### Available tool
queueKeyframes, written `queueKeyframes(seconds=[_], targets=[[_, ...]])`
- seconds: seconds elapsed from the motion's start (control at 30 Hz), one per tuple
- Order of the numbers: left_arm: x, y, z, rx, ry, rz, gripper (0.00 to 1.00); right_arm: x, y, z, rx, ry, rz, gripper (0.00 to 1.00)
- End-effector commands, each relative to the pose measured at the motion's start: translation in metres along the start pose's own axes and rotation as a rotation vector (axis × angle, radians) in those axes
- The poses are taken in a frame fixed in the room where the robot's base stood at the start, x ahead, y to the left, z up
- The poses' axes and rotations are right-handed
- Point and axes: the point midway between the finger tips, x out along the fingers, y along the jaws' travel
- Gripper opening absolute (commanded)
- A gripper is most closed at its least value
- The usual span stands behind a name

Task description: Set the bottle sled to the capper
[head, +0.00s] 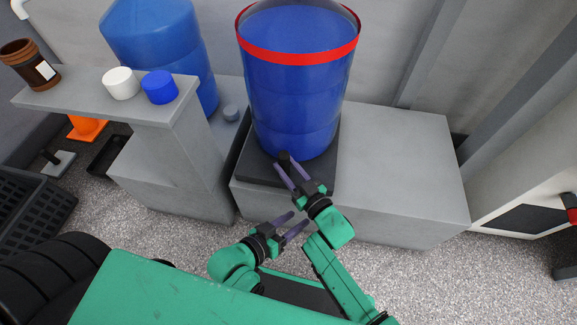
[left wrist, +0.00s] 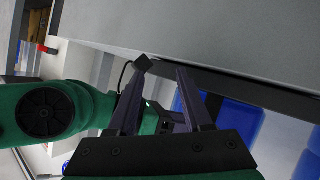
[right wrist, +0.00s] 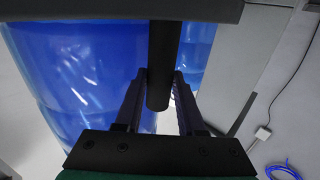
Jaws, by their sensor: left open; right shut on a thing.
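A large blue bottle (head: 295,105) with a red band near its top stands upright on a dark flat sled (head: 262,171) on the grey bench. A black upright handle (head: 285,157) is at the sled's front; it also shows in the right wrist view (right wrist: 165,60). My right gripper (head: 287,172) is shut on this handle, one finger on each side. My left gripper (head: 300,220) is open and empty, lower and in front of the bench; its spread fingers show in the left wrist view (left wrist: 162,78). I cannot tell which thing is the capper.
The bench (head: 400,165) is clear right of the sled. A grey shelf (head: 85,95) at left holds a brown jar (head: 30,66), a white cap (head: 121,83) and a blue cap (head: 160,87). Another blue bottle (head: 158,40) stands behind. A black crate (head: 30,210) is at far left.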

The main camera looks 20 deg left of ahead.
Motion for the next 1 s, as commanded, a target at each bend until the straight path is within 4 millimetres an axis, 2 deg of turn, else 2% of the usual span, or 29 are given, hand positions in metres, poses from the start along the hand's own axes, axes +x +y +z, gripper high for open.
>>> queueKeyframes(seconds=[0.03,0.07,0.1,0.4,0.53,0.77,1.0], targets=[[0.0,0.0,0.0,0.0,0.0,0.0,0.5,0.002,-0.005,-0.001,0.002,0.002,-0.008,0.5],[0.0,0.0,0.0,-0.001,0.0,0.0,0.5,0.002,-0.005,-0.001,0.002,0.002,-0.008,0.61],[0.0,0.0,0.0,-0.001,0.001,-0.001,0.5,0.002,-0.005,-0.001,0.002,0.002,-0.007,0.69],[0.0,-0.001,0.0,0.0,0.001,-0.002,0.5,0.0,-0.003,-0.001,0.001,0.001,-0.004,0.69],[-0.003,0.001,-0.004,0.001,-0.005,-0.003,0.5,-0.01,-0.002,-0.002,0.002,0.0,-0.003,0.69],[-0.013,0.009,-0.028,0.009,-0.029,-0.004,0.5,-0.062,-0.003,-0.004,0.002,-0.004,-0.005,0.69],[-0.027,-0.012,-0.04,0.063,-0.256,-0.073,0.5,-0.126,-0.003,-0.003,0.002,-0.003,-0.007,0.69]])
